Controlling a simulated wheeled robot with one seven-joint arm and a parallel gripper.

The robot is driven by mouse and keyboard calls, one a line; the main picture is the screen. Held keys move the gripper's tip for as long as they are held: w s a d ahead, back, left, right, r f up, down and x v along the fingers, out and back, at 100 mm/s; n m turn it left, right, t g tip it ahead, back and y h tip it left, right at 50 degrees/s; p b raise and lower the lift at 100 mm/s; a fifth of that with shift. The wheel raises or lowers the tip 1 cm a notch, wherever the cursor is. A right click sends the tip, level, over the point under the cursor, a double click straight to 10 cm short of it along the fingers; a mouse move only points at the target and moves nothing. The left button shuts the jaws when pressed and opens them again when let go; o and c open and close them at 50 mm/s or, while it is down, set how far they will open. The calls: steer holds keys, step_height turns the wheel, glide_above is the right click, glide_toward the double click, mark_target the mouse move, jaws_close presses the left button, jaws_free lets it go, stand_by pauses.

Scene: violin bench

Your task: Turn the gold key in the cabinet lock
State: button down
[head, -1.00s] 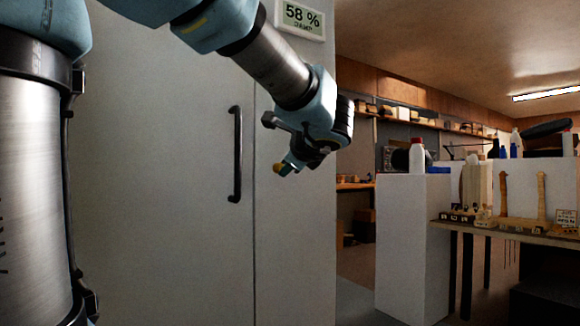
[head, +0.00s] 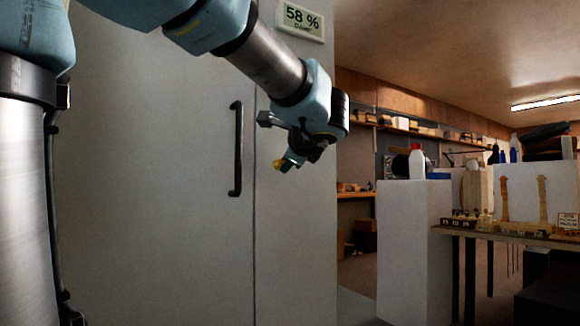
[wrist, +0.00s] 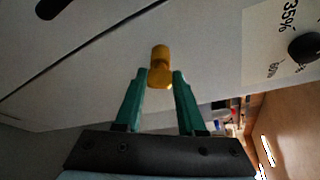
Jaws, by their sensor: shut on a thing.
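The gold key (head: 277,164) shows at the front of the grey cabinet (head: 150,230), to the right of its black handle. My gripper (head: 288,161) reaches it from the right, below my wrist. In the wrist view the key (wrist: 160,58) is a short, thick gold piece against the pale cabinet face. The green fingers of my gripper (wrist: 160,82) are on either side of its near end and shut on it. The lock behind the key is hidden, and I cannot tell the key's turn angle.
The black vertical handle (head: 236,150) is left of the key, close to the door seam. A sign reading 58 % (head: 301,19) is above my wrist. A white block (head: 412,250) with bottles stands to the right, beside a workbench (head: 510,238).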

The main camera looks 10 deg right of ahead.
steer(key=shift+f+n+t+b, duration=0.2)
steer(key=shift+n+b, duration=0.35)
steer(key=shift+b, duration=1.35)
steer(key=shift+f+n+t+b, duration=0.1)
steer(key=shift+n+t+b, duration=0.35)
steer(key=shift+b, duration=1.4)
steer(key=shift+a+r+n+b, duration=0.1)
steer(key=shift+n+b, duration=0.3)
steer(key=shift+b, duration=0.2)
steer(key=shift+n+h+b, duration=0.3)
steer(key=shift+b, duration=0.85)
steer(key=shift+f+n+t+b, duration=0.2)
steer(key=shift+n+t+b, duration=0.6)
steer(key=shift+b, duration=2.3)
steer(key=shift+g, duration=0.25)
steer(key=shift+c, duration=2.1)
jaws_free()
steer(key=shift+s, duration=0.15)
